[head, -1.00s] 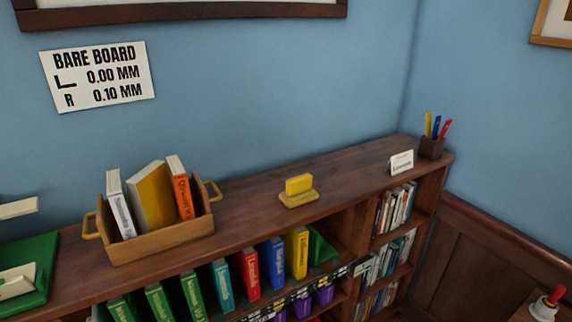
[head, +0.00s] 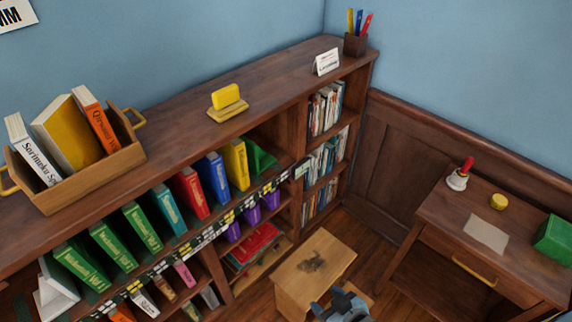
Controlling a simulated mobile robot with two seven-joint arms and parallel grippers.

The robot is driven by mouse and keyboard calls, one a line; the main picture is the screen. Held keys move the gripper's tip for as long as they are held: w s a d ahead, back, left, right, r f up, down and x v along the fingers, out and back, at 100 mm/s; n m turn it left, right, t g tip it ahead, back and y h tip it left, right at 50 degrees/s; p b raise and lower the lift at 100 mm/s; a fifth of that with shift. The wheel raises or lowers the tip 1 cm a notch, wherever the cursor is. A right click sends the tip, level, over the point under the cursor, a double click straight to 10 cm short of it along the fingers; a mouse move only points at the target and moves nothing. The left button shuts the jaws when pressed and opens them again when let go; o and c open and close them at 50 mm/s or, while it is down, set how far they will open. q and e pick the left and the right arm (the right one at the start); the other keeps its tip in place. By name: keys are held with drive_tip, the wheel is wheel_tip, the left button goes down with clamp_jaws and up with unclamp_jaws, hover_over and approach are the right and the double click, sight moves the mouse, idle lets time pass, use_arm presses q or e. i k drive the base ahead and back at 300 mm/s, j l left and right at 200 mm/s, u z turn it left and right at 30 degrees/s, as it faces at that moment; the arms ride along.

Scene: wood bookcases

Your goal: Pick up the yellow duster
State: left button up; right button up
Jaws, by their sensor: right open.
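The yellow duster (head: 226,96) is a small yellow block on a flat tan base (head: 228,112), on top of the long bookcase (head: 180,125), right of a wooden book crate. My right gripper (head: 342,300) shows at the bottom edge, low in front of the bookcase and well away from the duster. It is open, with nothing seen in it, and partly cut off by the frame. My left gripper is not in view.
The wooden crate (head: 97,175) holds several books. A small sign (head: 326,62) and a pen pot (head: 355,44) stand at the bookcase's far end. A wooden stool (head: 314,270) stands on the floor near my right gripper. A desk (head: 445,215) is at right.

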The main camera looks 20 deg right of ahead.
sight(227, 102)
drive_tip(key=j+u, duration=0.1)
drive_tip(key=j, duration=0.35)
drive_tip(key=i+j+u, duration=0.1)
drive_tip(key=j, duration=0.35)
drive_tip(key=j+u, duration=0.1)
drive_tip(key=j, duration=0.4)
drive_tip(key=i, duration=0.05)
